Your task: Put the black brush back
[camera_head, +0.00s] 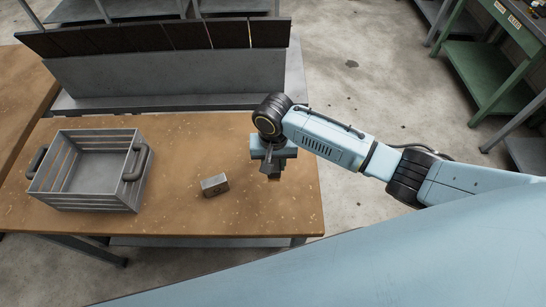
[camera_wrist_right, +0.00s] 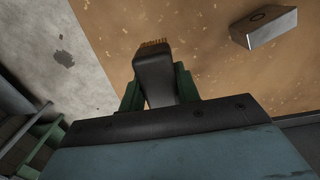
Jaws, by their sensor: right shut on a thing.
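The black brush (camera_wrist_right: 157,75) shows in the right wrist view with its yellow-brown bristles pointing away from my wrist. My right gripper (camera_wrist_right: 158,88) is shut on it, with green fingers on either side. In the head view my right gripper (camera_head: 273,167) hangs above the right part of the wooden table, and the brush is hard to make out there. The row of dark pigeonhole bins (camera_head: 150,38) stands behind the table at the back left; their insides are hidden from here. My left gripper is in neither view.
A grey metal block (camera_head: 215,185) lies on the wooden table (camera_head: 190,140), left of my right gripper. A grey slatted crate (camera_head: 85,198) with dark handles stands at the table's left; it looks empty. The tabletop between crate and block is clear. A green workbench (camera_head: 480,70) stands at the far right.

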